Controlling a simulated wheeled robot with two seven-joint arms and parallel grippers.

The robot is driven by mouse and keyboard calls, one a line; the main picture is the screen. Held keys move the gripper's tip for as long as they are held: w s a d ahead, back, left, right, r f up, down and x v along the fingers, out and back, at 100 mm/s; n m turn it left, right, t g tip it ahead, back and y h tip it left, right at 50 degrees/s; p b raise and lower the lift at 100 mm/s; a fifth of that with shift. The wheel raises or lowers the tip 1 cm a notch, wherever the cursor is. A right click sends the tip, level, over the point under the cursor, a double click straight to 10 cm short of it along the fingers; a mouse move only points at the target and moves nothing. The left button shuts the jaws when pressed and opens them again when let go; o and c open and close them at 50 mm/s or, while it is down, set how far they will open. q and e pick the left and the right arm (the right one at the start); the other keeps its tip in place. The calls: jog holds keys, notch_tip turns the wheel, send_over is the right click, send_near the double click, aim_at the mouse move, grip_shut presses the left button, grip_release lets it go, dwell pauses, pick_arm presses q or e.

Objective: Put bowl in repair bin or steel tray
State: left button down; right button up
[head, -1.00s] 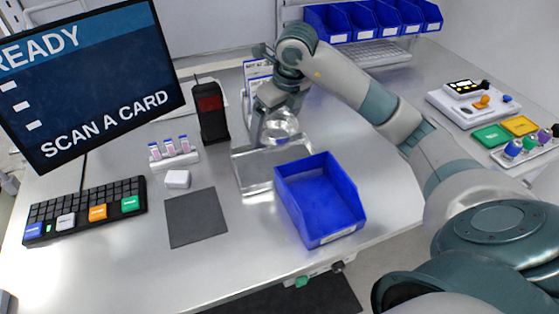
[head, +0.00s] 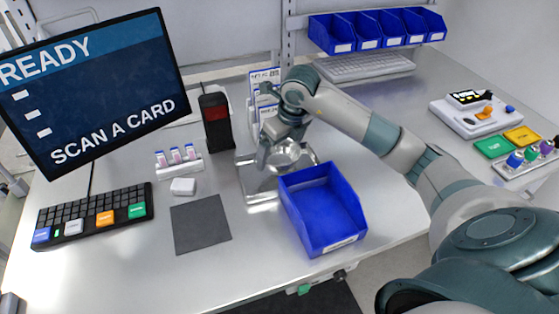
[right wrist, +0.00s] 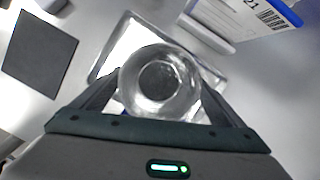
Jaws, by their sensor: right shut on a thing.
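A shiny, clear-looking round bowl (head: 290,158) is held by my right gripper (head: 274,160). In the right wrist view the bowl (right wrist: 158,82) lies between the two fingers of the gripper (right wrist: 160,98), its open top facing the camera. The shiny steel tray (head: 262,196) lies under and behind the bowl, partly hidden by it and the gripper. The tray's rim also shows in the right wrist view (right wrist: 125,32). I cannot tell whether the bowl touches the tray. An empty blue bin (head: 325,212) stands just right of and nearer than the tray. My left gripper is out of view.
A dark mat (head: 201,224), white box (head: 183,186), vial rack (head: 179,161) and black-red device (head: 216,122) stand to the left. A keyboard (head: 95,214) and monitor (head: 90,85) are further left. Small blue bins (head: 375,30) line the back.

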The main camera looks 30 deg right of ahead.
aim_at(279, 162)
jog(key=shift+f+p, duration=0.7)
jog(key=shift+f, duration=1.35)
jog(key=shift+f, duration=0.15)
jog(key=o, duration=0.8)
jog(key=shift+r, duration=0.25)
